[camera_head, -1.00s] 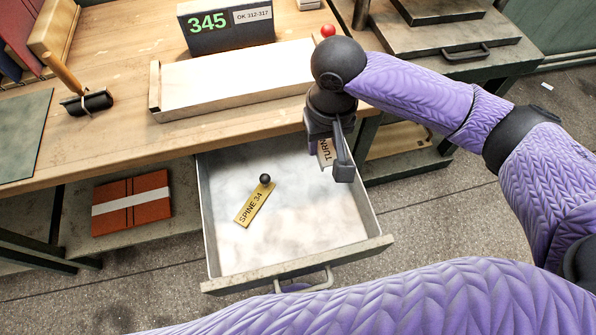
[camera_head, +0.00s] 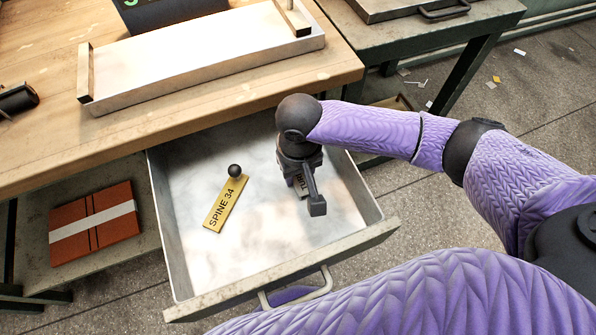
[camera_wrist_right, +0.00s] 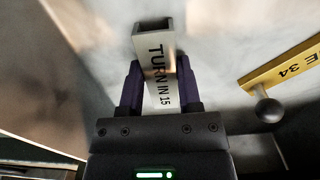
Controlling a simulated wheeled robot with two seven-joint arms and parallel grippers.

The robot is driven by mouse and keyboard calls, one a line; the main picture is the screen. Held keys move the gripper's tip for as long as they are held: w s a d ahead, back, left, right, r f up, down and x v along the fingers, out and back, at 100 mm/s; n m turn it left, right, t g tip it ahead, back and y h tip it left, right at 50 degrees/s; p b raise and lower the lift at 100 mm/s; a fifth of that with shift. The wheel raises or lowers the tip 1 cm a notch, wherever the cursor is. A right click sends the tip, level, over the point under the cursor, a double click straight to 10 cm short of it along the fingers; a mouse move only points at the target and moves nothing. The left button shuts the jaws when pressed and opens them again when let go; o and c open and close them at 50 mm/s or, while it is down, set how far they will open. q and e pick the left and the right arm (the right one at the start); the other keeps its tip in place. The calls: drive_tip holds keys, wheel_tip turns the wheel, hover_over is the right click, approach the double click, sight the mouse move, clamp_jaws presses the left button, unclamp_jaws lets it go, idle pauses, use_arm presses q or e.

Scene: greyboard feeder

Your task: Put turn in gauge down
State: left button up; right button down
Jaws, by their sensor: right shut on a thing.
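The turn in gauge is a grey metal bar marked "TURN IN 15" (camera_wrist_right: 158,62). In the right wrist view it sits between the two dark fingers of my right gripper (camera_wrist_right: 158,88), which is shut on it. In the head view my right gripper (camera_head: 308,190) is over the right part of the open drawer (camera_head: 270,255); the gauge is mostly hidden behind it. I cannot tell whether the gauge touches the drawer floor. A brass "SPINE 34" gauge (camera_head: 222,207) with a black knob lies in the drawer to the left.
The drawer's walls and front edge with its handle (camera_head: 300,292) surround the space. A long pale tray (camera_head: 200,58) stands on the wooden bench above. A red-brown book (camera_head: 95,222) lies on the shelf to the left. The drawer floor's front middle is clear.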

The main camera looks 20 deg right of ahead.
drive_tip(key=shift+c, duration=2)
unclamp_jaws()
drive_tip(key=shift+f, duration=0.1)
drive_tip(key=shift+o, duration=0.6)
use_arm(q)
drive_tip(key=shift+s+d+r, duration=0.1)
drive_tip(key=shift+s+r, duration=0.05)
drive_tip(key=shift+s, duration=0.3)
wheel_tip(320, 180, up, 7)
drive_tip(key=w+t+p, duration=0.1)
drive_tip(key=w+p, duration=0.1)
drive_tip(key=p, duration=0.5)
drive_tip(key=shift+w+p, duration=0.3)
drive_tip(key=shift+w, duration=0.05)
use_arm(e)
wheel_tip(320, 180, up, 12)
